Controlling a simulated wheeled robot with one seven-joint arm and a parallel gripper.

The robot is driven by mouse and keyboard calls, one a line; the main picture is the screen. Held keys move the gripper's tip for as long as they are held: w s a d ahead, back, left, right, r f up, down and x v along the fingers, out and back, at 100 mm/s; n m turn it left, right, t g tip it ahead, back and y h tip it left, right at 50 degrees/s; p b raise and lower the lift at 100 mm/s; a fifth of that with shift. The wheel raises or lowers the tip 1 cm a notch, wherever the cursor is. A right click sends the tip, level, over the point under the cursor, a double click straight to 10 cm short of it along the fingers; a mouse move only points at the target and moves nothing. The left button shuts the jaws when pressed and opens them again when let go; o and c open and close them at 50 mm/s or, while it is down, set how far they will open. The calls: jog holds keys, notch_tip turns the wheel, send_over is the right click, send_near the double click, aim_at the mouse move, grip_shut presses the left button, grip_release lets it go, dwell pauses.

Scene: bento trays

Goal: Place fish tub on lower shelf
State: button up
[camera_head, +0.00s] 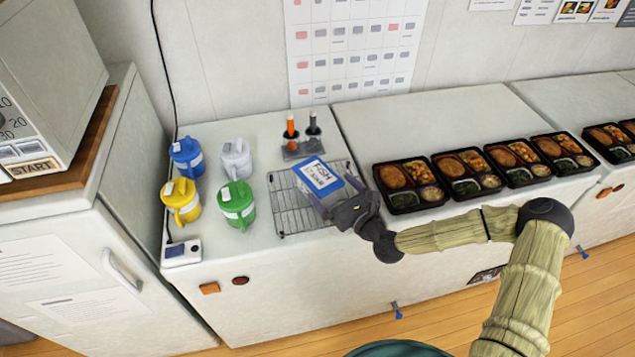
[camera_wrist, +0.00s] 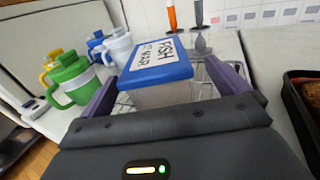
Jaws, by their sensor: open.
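The fish tub (camera_head: 320,178) is a clear tub with a blue lid and a white label reading FISH. It sits on a wire rack (camera_head: 285,211) on the counter. My gripper (camera_head: 338,198) is at the tub's near right side. In the wrist view the tub (camera_wrist: 160,72) stands between the two purple fingers of my open gripper (camera_wrist: 165,88), with the fingers on either side of it. I cannot tell whether they touch it. No lower shelf can be made out for certain in these views.
Blue, white, yellow and green jugs (camera_head: 236,205) stand left of the rack. A holder with an orange-handled and a grey-handled tool (camera_head: 301,148) is behind it. Filled bento trays (camera_head: 411,185) line the counter to the right. A cabinet (camera_head: 75,265) with a handle stands at left.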

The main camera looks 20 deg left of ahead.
aim_at(321, 177)
jog(key=p+x, duration=0.1)
jog(key=x, duration=0.1)
jog(key=p+x, duration=0.1)
jog(key=x, duration=0.1)
jog(key=shift+s+a+r, duration=0.25)
jog(key=shift+a, duration=0.05)
jog(key=shift+w+a+f, duration=0.1)
jog(key=shift+w+a, duration=0.2)
jog(key=shift+c, duration=0.4)
jog(key=c, duration=1.2)
notch_tip(321, 177, up, 10)
jog(key=shift+r+b, duration=0.1)
jog(key=shift+b, duration=0.75)
jog(key=shift+c, duration=0.2)
